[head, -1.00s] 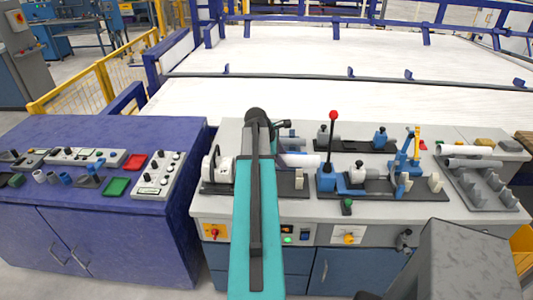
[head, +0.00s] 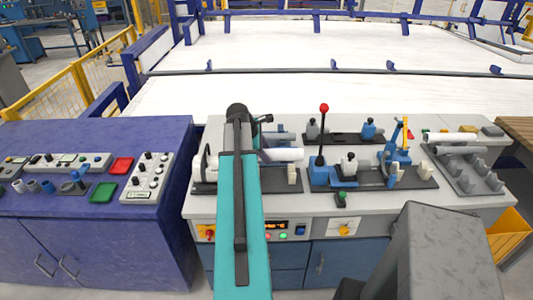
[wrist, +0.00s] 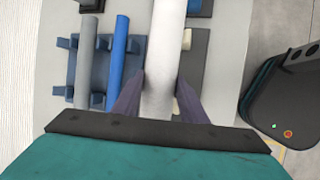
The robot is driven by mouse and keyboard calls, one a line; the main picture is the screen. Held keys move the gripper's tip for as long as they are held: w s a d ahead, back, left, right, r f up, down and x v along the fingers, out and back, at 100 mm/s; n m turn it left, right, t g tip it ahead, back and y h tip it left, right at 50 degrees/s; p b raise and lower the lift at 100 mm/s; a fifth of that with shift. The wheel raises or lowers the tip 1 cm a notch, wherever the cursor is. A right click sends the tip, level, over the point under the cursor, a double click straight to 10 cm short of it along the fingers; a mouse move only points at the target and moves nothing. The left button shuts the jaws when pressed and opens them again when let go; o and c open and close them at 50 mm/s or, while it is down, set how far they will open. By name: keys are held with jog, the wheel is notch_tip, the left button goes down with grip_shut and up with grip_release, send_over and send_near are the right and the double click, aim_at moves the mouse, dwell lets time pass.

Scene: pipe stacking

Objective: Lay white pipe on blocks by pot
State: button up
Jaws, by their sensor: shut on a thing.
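My gripper (wrist: 160,90) is shut on a white pipe (wrist: 163,60), with one finger on each side of it. In the head view the pipe (head: 283,154) sticks out to the right from behind my arm, near a cream block (head: 292,174) on a dark base. In the wrist view a cream block (wrist: 186,39) shows just right of the pipe, partly covered. I cannot tell whether the pipe touches the blocks. The gripper's fingers are hidden behind my arm in the head view. I cannot make out a pot with certainty.
A blue rack (wrist: 72,72) with a grey pipe (wrist: 88,60) and a blue pipe (wrist: 120,60) lies beside the held pipe. A red-knobbed lever (head: 322,135) stands right of it. Another white pipe (head: 450,136) lies at the bench's right.

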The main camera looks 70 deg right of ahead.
jog(key=shift+f+b, duration=1.55)
jog(key=shift+f, duration=1.5)
jog(key=o, duration=1.2)
jog(key=shift+r, duration=0.1)
jog(key=b+v, duration=0.3)
jog(key=v, duration=1)
jog(key=shift+a+r, duration=0.2)
jog(key=shift+r, duration=0.05)
